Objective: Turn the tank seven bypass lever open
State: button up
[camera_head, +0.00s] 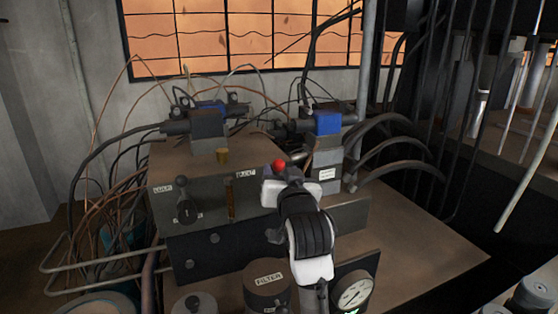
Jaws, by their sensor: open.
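A hydraulic unit with a brown top and dark front (212,243) stands in the middle of the head view. A black lever with a round knob (184,207) sits on its left front, between small white labels too blurred to read surely. A red knob (279,165) shows just beyond my gripper (284,178); its stem is mostly hidden. I cannot tell which of these is the tank seven bypass lever. My white and black gripper is open, in front of the unit's right part. Its fingers are largely hidden by its own body, and no object shows in it.
Blue-capped valves (328,123) with black hoses stand on the unit. A FILTER canister (267,283) and a round gauge (353,291) are in front. Pipes and cables crowd the left. The brown surface at the right (425,255) is clear.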

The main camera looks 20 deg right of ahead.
aim_at(280, 168)
jog(key=shift+w+d+p, duration=0.2)
jog(key=shift+w, duration=0.9)
jog(key=shift+w+d+p, duration=0.15)
jog(key=shift+w+p, duration=0.05)
jog(key=shift+w, duration=0.85)
jog(key=shift+c, duration=0.3)
grip_shut()
